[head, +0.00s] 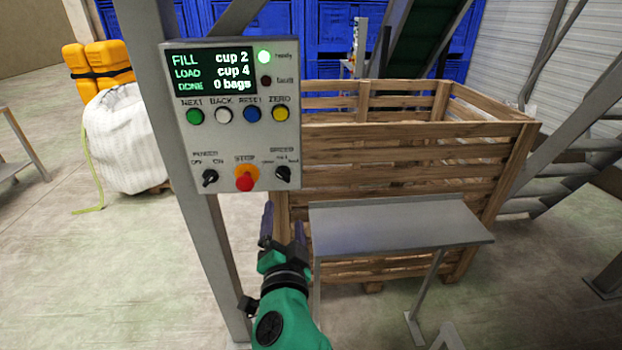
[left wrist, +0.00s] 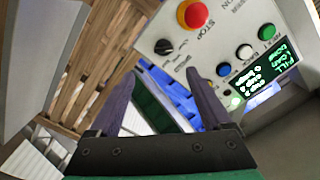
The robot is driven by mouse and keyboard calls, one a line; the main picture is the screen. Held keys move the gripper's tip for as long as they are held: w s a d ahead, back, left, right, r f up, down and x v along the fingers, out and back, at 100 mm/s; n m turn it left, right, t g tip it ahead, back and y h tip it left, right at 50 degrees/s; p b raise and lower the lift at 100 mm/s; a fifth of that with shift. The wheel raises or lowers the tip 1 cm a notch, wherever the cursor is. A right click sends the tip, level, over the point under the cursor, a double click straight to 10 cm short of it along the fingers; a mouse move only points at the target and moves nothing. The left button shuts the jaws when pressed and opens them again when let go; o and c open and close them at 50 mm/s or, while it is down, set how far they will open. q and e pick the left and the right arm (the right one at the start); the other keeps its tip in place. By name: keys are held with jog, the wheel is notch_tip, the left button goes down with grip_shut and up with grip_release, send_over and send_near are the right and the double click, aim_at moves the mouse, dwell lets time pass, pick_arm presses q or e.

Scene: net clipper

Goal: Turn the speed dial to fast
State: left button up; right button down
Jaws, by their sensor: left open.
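A grey control panel (head: 236,115) on a post carries the black speed dial (head: 283,174) at its lower right, under the SPEED label. I cannot clearly tell which mark its pointer faces. In the left wrist view the speed dial (left wrist: 165,47) shows beyond the fingertips, with the panel turned nearly upside down. My left gripper (head: 283,226) is below the panel's lower right corner, under the dial and apart from it. In the left wrist view the gripper (left wrist: 160,78) has its fingers spread with nothing between them. My right gripper is not in view.
The red stop button (head: 244,182) is beside the speed dial, and the power dial (head: 210,177) is at the panel's lower left. A wooden crate (head: 400,150) and a grey shelf (head: 400,225) stand to the right. A white bulk bag (head: 125,140) is behind on the left.

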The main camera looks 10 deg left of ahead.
pick_arm(q)
jog(key=p, duration=0.2)
send_near(284, 178)
jog(key=p+x, duration=0.1)
jog(key=x, duration=0.8)
jog(key=shift+w+p, duration=0.15)
jog(key=shift+p, duration=0.15)
grip_shut()
